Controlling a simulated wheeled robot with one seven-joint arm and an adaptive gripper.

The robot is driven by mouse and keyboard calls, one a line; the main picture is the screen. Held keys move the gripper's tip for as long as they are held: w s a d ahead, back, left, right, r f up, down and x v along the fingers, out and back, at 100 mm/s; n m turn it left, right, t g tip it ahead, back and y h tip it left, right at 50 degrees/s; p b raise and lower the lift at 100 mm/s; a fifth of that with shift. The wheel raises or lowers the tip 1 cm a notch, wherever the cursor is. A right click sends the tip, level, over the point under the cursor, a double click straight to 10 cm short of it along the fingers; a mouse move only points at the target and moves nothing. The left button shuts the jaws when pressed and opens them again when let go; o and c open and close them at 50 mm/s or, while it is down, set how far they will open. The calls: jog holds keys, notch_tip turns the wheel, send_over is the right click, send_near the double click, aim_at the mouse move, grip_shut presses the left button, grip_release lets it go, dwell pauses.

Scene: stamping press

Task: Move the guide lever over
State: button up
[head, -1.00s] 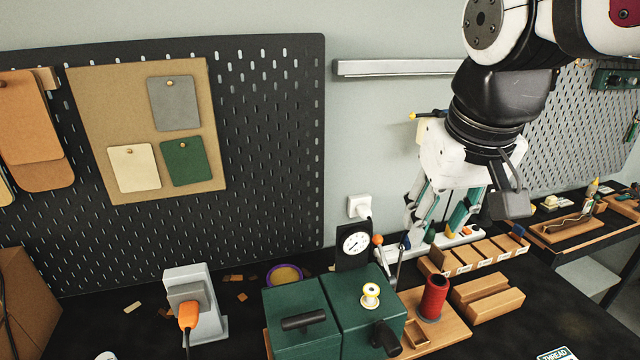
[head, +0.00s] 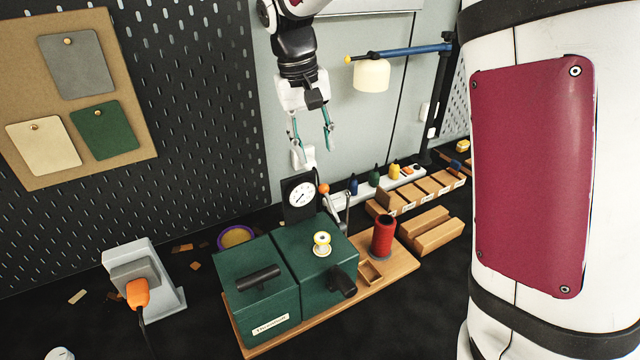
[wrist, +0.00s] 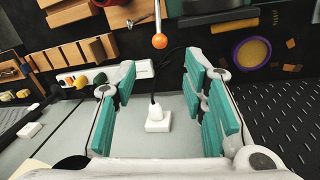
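The guide lever appears to be the thin metal rod with an orange ball knob (head: 323,188), standing at the back right of the green machine (head: 317,260), beside the dial gauge (head: 301,193). The orange ball knob also shows in the wrist view (wrist: 159,41), at the top middle, beyond my fingers. My gripper (head: 313,146) hangs above the lever and the gauge, in front of the wall. It is open with nothing between its teal-padded fingers, and apart from the knob. In the wrist view my gripper (wrist: 160,85) frames the white wall plug (wrist: 157,117) behind it.
A red thread spool (head: 383,237) and wooden blocks (head: 430,229) stand right of the machine. A lamp (head: 371,75) reaches in at the upper right. A grey stand with an orange plug (head: 138,293) is on the left. A pegboard (head: 190,120) backs the left side.

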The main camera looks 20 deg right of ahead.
aim_at(324, 187)
jog(key=f, duration=0.4)
jog(key=d+f+p, duration=0.1)
jog(key=f, duration=0.2)
jog(key=d+f, duration=0.1)
jog(key=f, duration=0.3)
jog(key=shift+f+p, duration=0.35)
jog(key=shift+c, duration=0.5)
grip_shut()
